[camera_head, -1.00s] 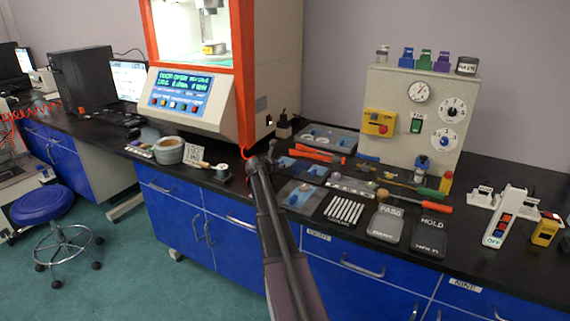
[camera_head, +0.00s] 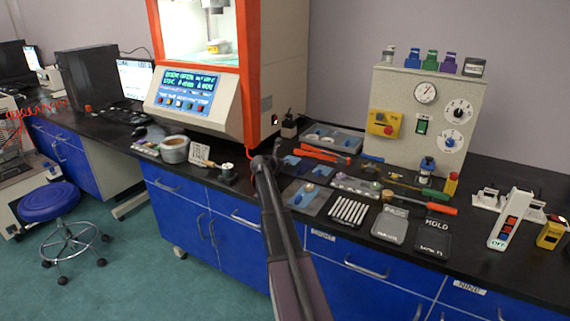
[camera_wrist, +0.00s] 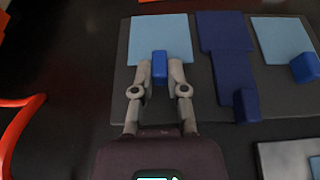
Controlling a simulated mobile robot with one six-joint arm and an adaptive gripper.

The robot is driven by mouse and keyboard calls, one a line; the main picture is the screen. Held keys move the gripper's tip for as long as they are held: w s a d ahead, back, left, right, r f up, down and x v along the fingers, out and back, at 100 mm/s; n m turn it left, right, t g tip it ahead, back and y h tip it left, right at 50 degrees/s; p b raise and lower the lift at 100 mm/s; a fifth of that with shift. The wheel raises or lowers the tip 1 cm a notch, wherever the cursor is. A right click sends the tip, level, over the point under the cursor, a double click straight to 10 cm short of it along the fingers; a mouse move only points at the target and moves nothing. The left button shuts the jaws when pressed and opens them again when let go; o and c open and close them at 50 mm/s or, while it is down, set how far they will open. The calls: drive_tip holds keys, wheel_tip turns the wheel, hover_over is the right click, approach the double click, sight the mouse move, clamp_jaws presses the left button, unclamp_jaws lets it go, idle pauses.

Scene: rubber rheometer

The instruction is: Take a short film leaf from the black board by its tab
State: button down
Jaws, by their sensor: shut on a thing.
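In the wrist view, a light blue short film leaf (camera_wrist: 160,33) lies on the left part of the black board (camera_wrist: 122,75). Its blue tab (camera_wrist: 159,68) stands up at the leaf's near edge. My gripper (camera_wrist: 160,72) is shut on this tab, one finger on each side. The leaf looks flat on the board; I cannot tell whether it is lifted. A second light blue leaf (camera_wrist: 278,40) with a blue tab (camera_wrist: 304,67) lies at the right. A longer dark blue leaf (camera_wrist: 228,65) lies between them. In the head view, my gripper (camera_head: 277,150) is at the board's left side.
A grey tray (camera_wrist: 285,152) lies close to the board's near right. An orange-red curved thing (camera_wrist: 20,125) is at the left. In the head view, the orange-framed machine (camera_head: 200,70) stands behind left, and tools (camera_head: 435,208) and a control panel (camera_head: 425,115) are to the right.

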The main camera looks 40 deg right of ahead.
drive_tip(key=shift+r+p, duration=1.3)
drive_tip(key=shift+r, duration=0.15)
drive_tip(key=shift+s+a+r, duration=0.1)
drive_tip(key=shift+s+r, duration=0.1)
drive_tip(key=shift+r, duration=0.1)
drive_tip(key=s+a, duration=0.2)
drive_tip(key=s, duration=0.2)
drive_tip(key=s+a+p, duration=0.1)
drive_tip(key=s+a, duration=0.2)
drive_tip(key=s, duration=0.2)
drive_tip(key=s+a+r, duration=0.1)
drive_tip(key=s+a, duration=0.2)
drive_tip(key=s, duration=0.1)
drive_tip(key=shift+s, duration=0.15)
